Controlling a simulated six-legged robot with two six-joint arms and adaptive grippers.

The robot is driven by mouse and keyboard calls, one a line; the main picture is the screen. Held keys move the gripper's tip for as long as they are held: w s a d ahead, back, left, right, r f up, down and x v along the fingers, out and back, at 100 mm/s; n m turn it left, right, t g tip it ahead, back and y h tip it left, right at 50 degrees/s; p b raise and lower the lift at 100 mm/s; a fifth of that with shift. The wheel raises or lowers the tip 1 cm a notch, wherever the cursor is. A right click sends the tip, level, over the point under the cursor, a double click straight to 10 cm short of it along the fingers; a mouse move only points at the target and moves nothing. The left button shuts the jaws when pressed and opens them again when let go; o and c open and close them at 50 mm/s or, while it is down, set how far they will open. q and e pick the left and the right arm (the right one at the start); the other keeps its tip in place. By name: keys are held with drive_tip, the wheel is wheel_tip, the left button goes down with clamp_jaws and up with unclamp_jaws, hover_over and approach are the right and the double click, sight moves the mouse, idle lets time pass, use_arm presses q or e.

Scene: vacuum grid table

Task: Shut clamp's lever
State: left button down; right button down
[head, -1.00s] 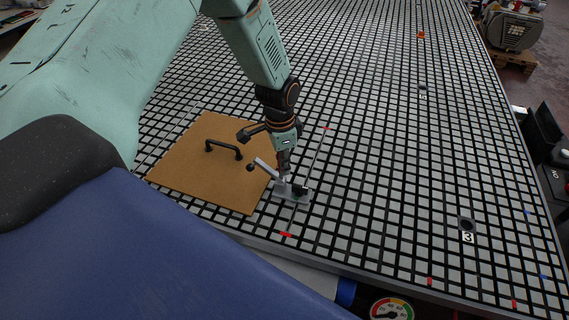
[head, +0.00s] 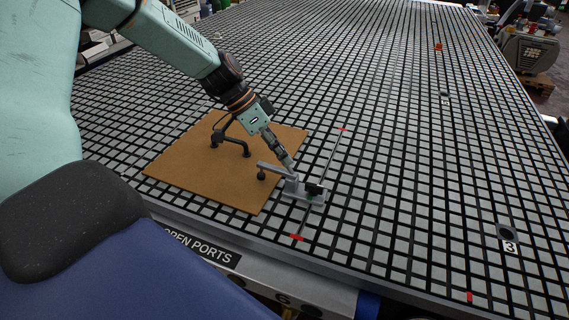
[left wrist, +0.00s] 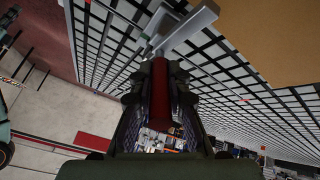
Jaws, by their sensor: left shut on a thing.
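The grey clamp (head: 303,192) stands on the grid table at the right edge of the brown board. Its grey arm (head: 277,170) reaches left over the board, with a dark pad (head: 261,175) at its end; whether the pad touches the board I cannot tell. My left gripper (head: 286,160) leans down to the right over the clamp, its fingers shut on the lever. In the left wrist view the red lever grip (left wrist: 160,92) lies between the fingers, with grey clamp metal (left wrist: 188,30) beyond it. The fingers hide the lever in the head view. My right gripper is not in view.
The brown board (head: 185,178) lies flat, with a black handle (head: 232,148) on it near my left arm. A thin rod or line with red ends (head: 329,165) runs beside the clamp. The grid table (head: 400,180) is mostly free to the right.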

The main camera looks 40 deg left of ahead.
use_arm(q)
drive_tip(key=shift+a+f+h+b, duration=0.25)
drive_tip(key=shift+h+b, duration=0.35)
drive_tip(key=shift+b, duration=0.3)
drive_tip(key=shift+a, duration=0.1)
drive_tip(key=shift+r, duration=0.1)
drive_tip(key=c, duration=1.3)
unclamp_jaws()
drive_tip(key=shift+s, duration=0.1)
drive_tip(key=v, duration=1.2)
drive_tip(key=shift+s, duration=0.1)
